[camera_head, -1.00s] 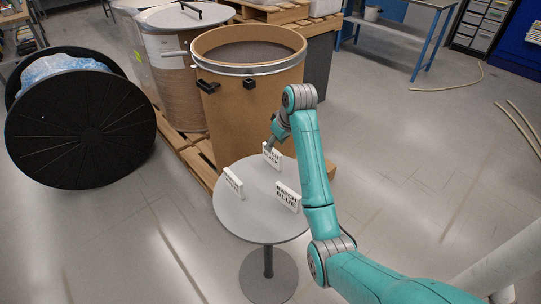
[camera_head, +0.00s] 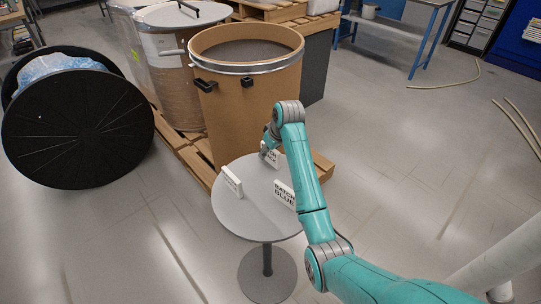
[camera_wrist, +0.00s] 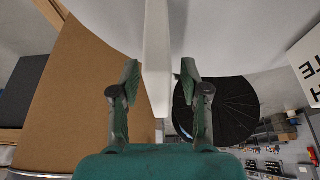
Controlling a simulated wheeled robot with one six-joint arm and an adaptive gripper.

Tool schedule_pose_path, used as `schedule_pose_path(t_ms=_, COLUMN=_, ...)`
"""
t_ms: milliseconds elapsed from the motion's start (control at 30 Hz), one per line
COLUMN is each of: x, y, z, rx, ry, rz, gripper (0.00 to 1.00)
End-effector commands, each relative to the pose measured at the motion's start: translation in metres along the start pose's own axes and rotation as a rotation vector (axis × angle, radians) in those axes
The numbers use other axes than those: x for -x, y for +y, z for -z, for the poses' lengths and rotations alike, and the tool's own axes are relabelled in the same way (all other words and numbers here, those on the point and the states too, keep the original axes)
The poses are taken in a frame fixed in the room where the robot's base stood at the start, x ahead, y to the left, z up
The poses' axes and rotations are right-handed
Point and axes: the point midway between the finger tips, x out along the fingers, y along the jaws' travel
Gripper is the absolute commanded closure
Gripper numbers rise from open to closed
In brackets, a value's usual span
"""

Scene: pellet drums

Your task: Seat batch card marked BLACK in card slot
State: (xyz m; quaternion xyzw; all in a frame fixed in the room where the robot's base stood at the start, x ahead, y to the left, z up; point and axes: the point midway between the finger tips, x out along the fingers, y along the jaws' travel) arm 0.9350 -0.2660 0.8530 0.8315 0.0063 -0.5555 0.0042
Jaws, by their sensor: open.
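The batch card marked BLACK (camera_head: 270,158) stands upright near the far edge of the round grey table (camera_head: 236,213). My gripper (camera_head: 266,148) is down at this card and partly covers it. In the wrist view the white card (camera_wrist: 157,50) shows edge-on between the two open green fingers (camera_wrist: 160,82), with a gap on each side. A cardboard drum (camera_head: 245,120) stands behind the table. A small black block (camera_head: 247,82) is on its front, below the rim; I cannot tell whether this is the card slot.
A card marked BLUE (camera_head: 284,194) stands at the table's right, close to my arm. Another white card (camera_head: 231,181) stands at the left. A black cable reel (camera_head: 80,130) lies farther left. A wooden pallet (camera_head: 196,160) is under the drums. The table's front is clear.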

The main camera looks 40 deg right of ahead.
Motion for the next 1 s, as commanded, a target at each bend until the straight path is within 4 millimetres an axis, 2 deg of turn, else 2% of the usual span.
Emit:
schedule_pose_path(t_ms=767, x=-0.0044, y=0.0, z=-0.0021, rx=0.0, ry=0.0, rz=0.0, gripper=0.54)
schedule_pose_path(t_ms=933, x=-0.0044, y=0.0, z=-0.0021, rx=0.0, ry=0.0, rz=0.0, gripper=0.94)
schedule_pose_path(t_ms=967, x=-0.0044, y=0.0, z=-0.0021, rx=0.0, ry=0.0, rz=0.0, gripper=1.0)
schedule_pose_path(t_ms=1000, x=-0.0044, y=0.0, z=-0.0021, rx=0.0, ry=0.0, rz=0.0, gripper=1.0)
